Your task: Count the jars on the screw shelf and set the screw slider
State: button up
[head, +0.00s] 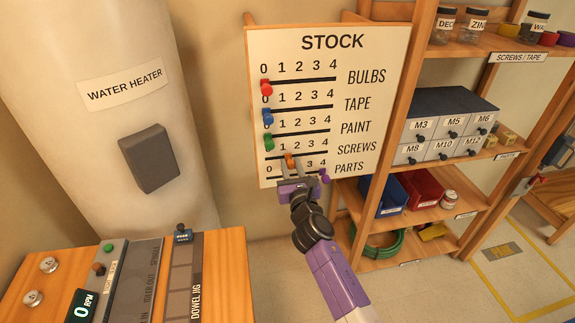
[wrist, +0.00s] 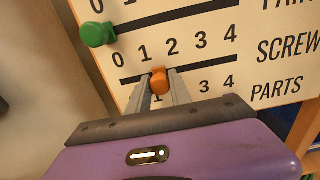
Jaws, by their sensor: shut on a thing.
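The STOCK board (head: 370,75) has one slider per row. The orange screws slider (head: 290,160) sits between 1 and 2 on its bar; it also shows in the wrist view (wrist: 160,80). My gripper (head: 291,172) is shut on this orange knob, with its fingers on either side in the wrist view (wrist: 160,88). The screw shelf (head: 470,49), labelled SCREWS / TAPE, holds jars marked DEC (head: 444,27), ZIN (head: 472,26) and WA (head: 537,24).
The red (head: 266,88), blue (head: 267,115) and green (head: 269,142) knobs stand at 0. The purple parts knob (head: 323,178) is near 4. A water heater (head: 125,200) stands left, a wooden bench (head: 222,285) front left.

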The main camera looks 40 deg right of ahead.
aim_at(309, 154)
jog(key=shift+s+d+r+p, duration=0.1)
jog(key=shift+s+d+p, duration=0.6)
jog(key=shift+d, duration=0.2)
jog(key=shift+s+d+f+p, duration=0.1)
jog(key=shift+s+d+p, duration=0.5)
jog(key=shift+d, duration=0.35)
jog(key=shift+s+d+r+p, duration=0.1)
jog(key=shift+s+d+p, duration=0.5)
jog(key=shift+d+p, duration=0.25)
jog(key=o, duration=1.8)
jog(key=shift+d, duration=0.1)
jog(key=shift+s+a, duration=0.2)
jog(key=shift+s, duration=0.05)
jog(key=b+v, duration=0.1)
jog(key=v, duration=0.8)
